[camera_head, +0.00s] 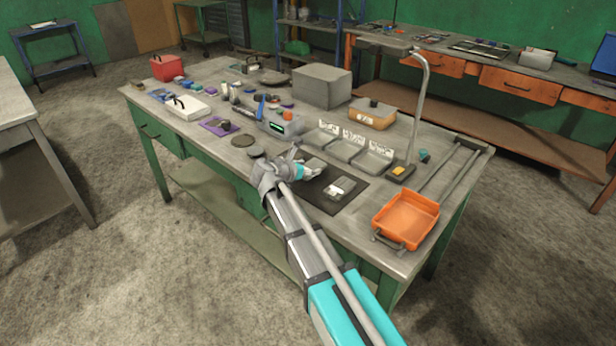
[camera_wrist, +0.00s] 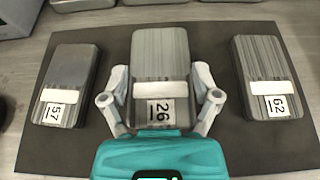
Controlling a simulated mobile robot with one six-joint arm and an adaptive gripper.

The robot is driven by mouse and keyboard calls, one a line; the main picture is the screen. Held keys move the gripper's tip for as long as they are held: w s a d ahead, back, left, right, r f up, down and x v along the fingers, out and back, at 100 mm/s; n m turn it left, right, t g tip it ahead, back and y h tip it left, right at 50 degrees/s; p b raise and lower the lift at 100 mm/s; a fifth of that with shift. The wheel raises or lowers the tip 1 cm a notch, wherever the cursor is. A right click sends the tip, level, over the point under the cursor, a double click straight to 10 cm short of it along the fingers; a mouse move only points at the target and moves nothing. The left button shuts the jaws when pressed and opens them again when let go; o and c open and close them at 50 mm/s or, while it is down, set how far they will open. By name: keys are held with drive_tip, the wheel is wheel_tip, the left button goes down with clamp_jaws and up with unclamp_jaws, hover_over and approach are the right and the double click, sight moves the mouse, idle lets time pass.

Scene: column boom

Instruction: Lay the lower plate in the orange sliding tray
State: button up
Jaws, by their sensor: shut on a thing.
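In the wrist view, my gripper (camera_wrist: 161,80) is shut on the middle grey plate (camera_wrist: 160,58), one finger along each long side. This plate has a white strip and a tag reading 26. A grey plate tagged 57 (camera_wrist: 70,72) lies to the left and one tagged 62 (camera_wrist: 262,65) to the right, both on the dark mat (camera_wrist: 215,45). I cannot tell whether the held plate touches the mat. In the head view, my gripper (camera_head: 308,169) is over the mat, left of the orange sliding tray (camera_head: 405,217), which looks empty.
Several shallow grey bins (camera_head: 345,150) with white labels stand behind the mat. A bent lamp post (camera_head: 421,100) stands on a base between the bins and the tray's rails (camera_head: 452,175).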

drive_tip(key=shift+f+b, duration=0.6)
drive_tip(key=shift+f, duration=0.3)
drive_tip(key=shift+f, duration=0.1)
drive_tip(key=o, duration=1.1)
drive_tip(key=shift+o, duration=0.2)
drive_tip(key=shift+r, duration=0.2)
drive_tip(key=p+v, duration=0.4)
drive_tip(key=v, duration=0.6)
drive_tip(key=shift+s+a+r, duration=0.1)
drive_tip(key=shift+s+a, duration=0.05)
drive_tip(key=shift+p+v, duration=0.3)
drive_tip(key=shift+v, duration=0.5)
